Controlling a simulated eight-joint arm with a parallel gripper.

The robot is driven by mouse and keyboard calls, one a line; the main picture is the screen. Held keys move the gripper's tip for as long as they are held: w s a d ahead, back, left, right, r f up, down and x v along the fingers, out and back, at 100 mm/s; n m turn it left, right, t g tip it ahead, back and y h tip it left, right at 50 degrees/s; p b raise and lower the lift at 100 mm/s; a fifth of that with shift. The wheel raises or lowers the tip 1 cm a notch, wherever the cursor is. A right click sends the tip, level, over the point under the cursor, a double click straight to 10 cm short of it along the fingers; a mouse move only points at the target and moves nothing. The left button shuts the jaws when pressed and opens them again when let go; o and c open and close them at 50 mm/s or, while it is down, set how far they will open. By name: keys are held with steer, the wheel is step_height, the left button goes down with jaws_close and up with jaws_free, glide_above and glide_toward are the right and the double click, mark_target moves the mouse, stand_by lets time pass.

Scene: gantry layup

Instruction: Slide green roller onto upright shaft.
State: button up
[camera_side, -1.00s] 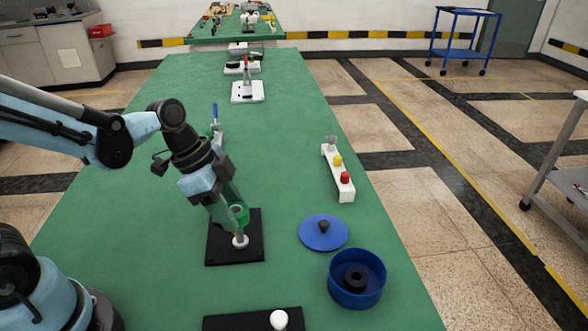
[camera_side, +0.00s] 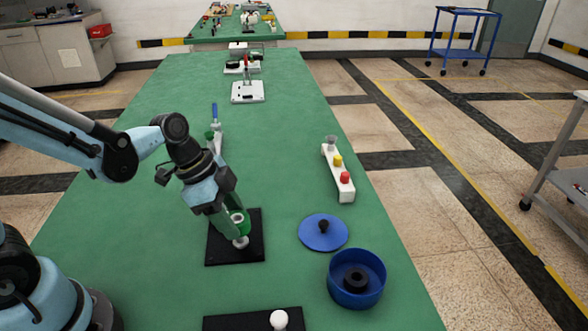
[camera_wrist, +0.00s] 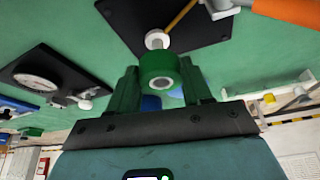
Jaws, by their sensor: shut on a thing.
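My gripper (camera_side: 226,222) is shut on the green roller (camera_side: 240,225) over the black base plate (camera_side: 218,249). In the wrist view the green roller (camera_wrist: 158,65) sits between my two green fingers (camera_wrist: 160,88), its bore facing the camera. The upright shaft's pale round foot (camera_side: 241,243) shows just below the roller. In the wrist view the pale shaft (camera_wrist: 158,43) runs from its foot toward the roller and lines up with it. A grey round end shows inside the bore, so the roller appears to be around the shaft. Most of the shaft is hidden by the roller.
A blue lid (camera_side: 323,233) and a blue open container (camera_side: 356,279) are to the right. A white strip with coloured knobs (camera_side: 338,170) stands behind them. A black plate with a white knob (camera_side: 253,319) lies at the front. Green table between them is clear.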

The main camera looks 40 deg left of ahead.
steer(key=shift+f, duration=1.65)
steer(key=o, duration=1.1)
steer(key=shift+v, duration=6.05)
steer(key=n+t+y, duration=0.1)
steer(key=n, duration=0.2)
steer(key=a+n+t+y, duration=0.1)
steer(key=n+t, duration=0.1)
steer(key=n, duration=0.2)
steer(key=n+t+y, duration=0.1)
steer(key=n, duration=0.3)
steer(key=shift+w+a+r+t+y, duration=0.1)
steer(key=shift+a+r+t+y, duration=0.2)
steer(key=shift+a+t, duration=0.1)
